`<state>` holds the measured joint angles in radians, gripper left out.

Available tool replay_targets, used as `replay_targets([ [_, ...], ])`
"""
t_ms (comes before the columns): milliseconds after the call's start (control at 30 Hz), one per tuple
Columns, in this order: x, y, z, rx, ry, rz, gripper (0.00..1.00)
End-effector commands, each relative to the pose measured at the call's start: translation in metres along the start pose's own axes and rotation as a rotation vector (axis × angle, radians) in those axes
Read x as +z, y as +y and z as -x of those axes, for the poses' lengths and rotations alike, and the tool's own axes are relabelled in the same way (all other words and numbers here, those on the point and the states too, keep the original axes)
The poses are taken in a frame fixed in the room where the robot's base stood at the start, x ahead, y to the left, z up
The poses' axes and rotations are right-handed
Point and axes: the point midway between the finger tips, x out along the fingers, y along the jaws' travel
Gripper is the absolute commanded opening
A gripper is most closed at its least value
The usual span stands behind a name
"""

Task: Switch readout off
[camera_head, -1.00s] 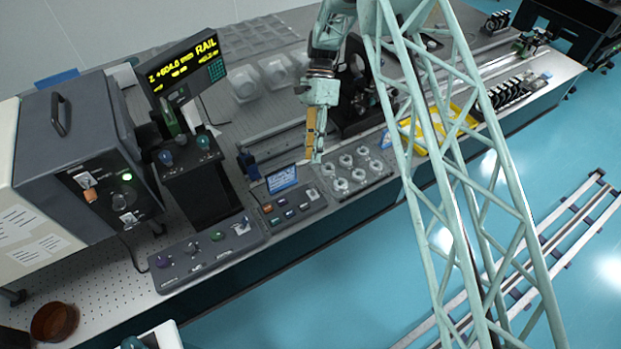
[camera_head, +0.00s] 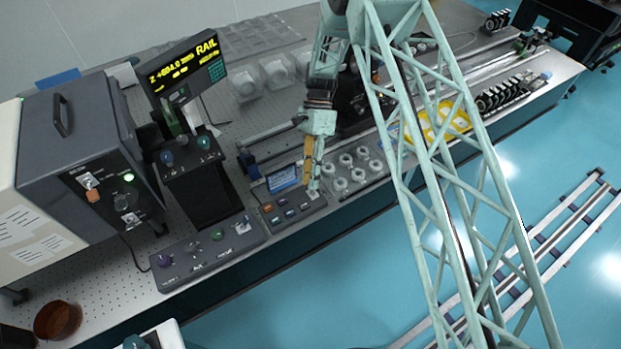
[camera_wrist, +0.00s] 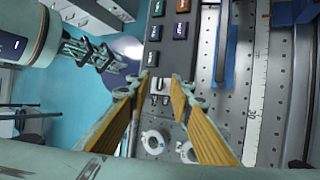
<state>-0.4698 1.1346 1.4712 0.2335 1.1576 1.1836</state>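A dark control panel (camera_head: 272,222) with several coloured buttons and a small blue-lit screen (camera_head: 282,178) sits at the table's front edge. In the wrist view the panel (camera_wrist: 166,65) runs upward, its buttons above my fingertips. A small pale switch (camera_wrist: 159,84) at the panel's near end shows between the fingertips. Its label and its on or off position are too small to read. My gripper (camera_head: 310,187) points down over this end of the panel. In the wrist view its tan fingers (camera_wrist: 157,82) are apart with nothing held; contact with the switch cannot be told.
Several white round mounts (camera_head: 352,168) stand just right of the panel. A second knob panel (camera_head: 208,250) lies to the left, below a black pedestal and a yellow-text RAIL display (camera_head: 187,70). A grey instrument box (camera_head: 75,140) stands far left. A yellow tray (camera_head: 440,122) lies to the right.

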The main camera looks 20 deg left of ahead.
Motion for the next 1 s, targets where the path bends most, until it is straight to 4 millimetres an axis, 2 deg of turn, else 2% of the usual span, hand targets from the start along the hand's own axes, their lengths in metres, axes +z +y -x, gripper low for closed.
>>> replay_targets([
  [167, 0.0, 0.0, 0.0, 0.0, 0.0, 0.0, 0.2],
  [400, 0.0, 0.0001, 0.0002, 0.0, 0.0, 0.0, 0.0],
  [1000, -0.0002, 0.0029, 0.0007, -0.043, 0.0, 0.018, 0.0],
])
